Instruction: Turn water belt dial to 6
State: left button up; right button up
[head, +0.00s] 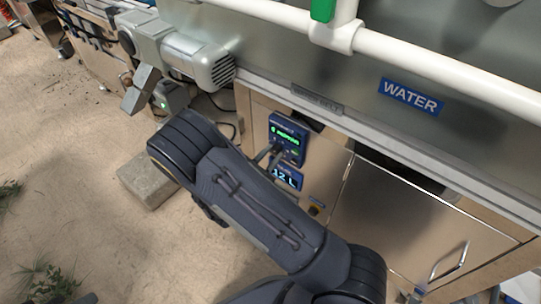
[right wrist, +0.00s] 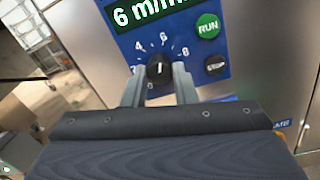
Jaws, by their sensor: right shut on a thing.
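The water belt dial (right wrist: 159,69) is a black knob with a white pointer mark on a blue control panel (right wrist: 135,46), seen in the right wrist view. Its pointer stands close to upright, near the printed 6. The green display (right wrist: 150,12) above reads 6 m/min. My right gripper (right wrist: 160,78) is shut on the dial, one finger on each side. In the head view the panel (head: 289,127) sits on the machine's front, with my right gripper (head: 268,156) reaching it; the dial itself is hidden there. My left gripper is not in view.
A green RUN button (right wrist: 208,26) sits right of the dial, with a dark button (right wrist: 215,65) below it. A 12 L display (head: 286,178) is under the panel. A WATER sign (head: 411,96) and white pipe (head: 430,65) are above. A concrete block (head: 146,184) lies on the floor.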

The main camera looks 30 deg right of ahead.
jog(key=o, duration=1)
jog(key=p+v, duration=0.1)
jog(key=v, duration=0.7)
jog(key=shift+p, duration=0.4)
